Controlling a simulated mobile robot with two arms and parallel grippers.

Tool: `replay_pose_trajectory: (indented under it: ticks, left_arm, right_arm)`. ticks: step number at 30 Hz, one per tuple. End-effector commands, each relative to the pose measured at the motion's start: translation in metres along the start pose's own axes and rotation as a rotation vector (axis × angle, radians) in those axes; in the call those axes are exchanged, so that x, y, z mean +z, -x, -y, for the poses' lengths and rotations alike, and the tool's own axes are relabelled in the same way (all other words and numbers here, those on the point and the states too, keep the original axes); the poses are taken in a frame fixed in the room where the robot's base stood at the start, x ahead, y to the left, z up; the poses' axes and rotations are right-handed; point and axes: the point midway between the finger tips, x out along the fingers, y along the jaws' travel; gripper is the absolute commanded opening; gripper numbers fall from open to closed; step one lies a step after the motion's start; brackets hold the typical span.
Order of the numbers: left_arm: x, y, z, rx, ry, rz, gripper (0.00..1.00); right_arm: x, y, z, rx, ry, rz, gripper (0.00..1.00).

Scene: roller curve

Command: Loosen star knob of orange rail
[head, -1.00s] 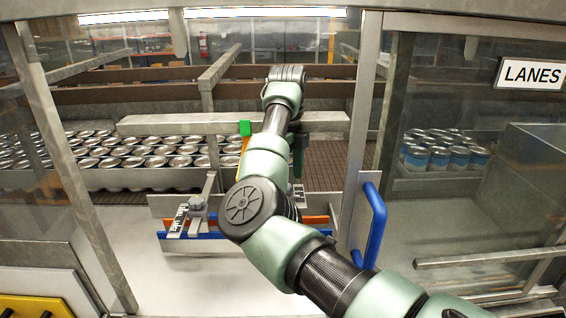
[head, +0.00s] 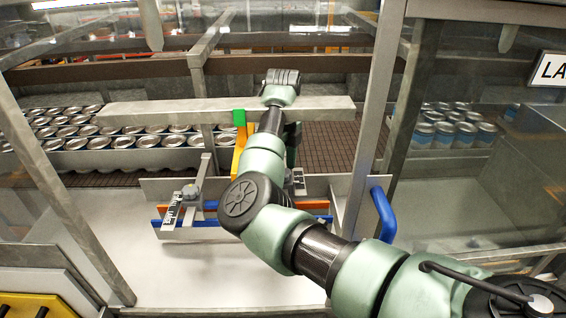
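The orange rail (head: 318,207) shows to the right of my arm, low in the opening, with its middle hidden behind the arm. A blue rail (head: 207,222) runs in front of it. A grey knob (head: 190,190) sits on a bracket with a scale plate (head: 172,212) at the left end. A second scale plate (head: 299,180) shows just right of my arm. I cannot make out a star knob there. My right arm reaches in from the lower right and bends down at its far end. Its gripper is hidden behind the arm. My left gripper is not in view.
Rows of cans (head: 130,140) stand at the back left, and blue-labelled cans (head: 450,133) at the right. A grey post and blue handle (head: 384,214) stand close to my arm. A yellow upright with green top (head: 240,118) is just left of it. A grey beam (head: 180,111) crosses behind.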

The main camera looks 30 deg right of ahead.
Motion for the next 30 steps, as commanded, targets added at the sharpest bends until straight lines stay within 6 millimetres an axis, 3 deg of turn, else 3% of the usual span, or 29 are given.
replay_pose_trajectory:
  ticks: [3,8,12,15,30]
  left_arm:
    - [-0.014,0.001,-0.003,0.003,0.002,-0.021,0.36]
    - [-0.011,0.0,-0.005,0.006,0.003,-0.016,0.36]
    - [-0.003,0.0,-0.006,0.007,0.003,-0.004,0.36]
    - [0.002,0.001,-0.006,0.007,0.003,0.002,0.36]
    - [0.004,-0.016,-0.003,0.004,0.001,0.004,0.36]
  right_arm:
    - [0.0,-0.002,0.0,0.0,0.0,0.001,0.6]
    - [0.0,-0.002,0.0,0.0,0.0,0.001,0.6]
    - [0.0,-0.002,0.0,0.0,0.0,0.001,0.21]
    - [0.0,-0.002,0.0,0.0,0.0,0.001,0.0]
    - [0.001,-0.005,0.0,-0.001,0.146,0.003,0.0]
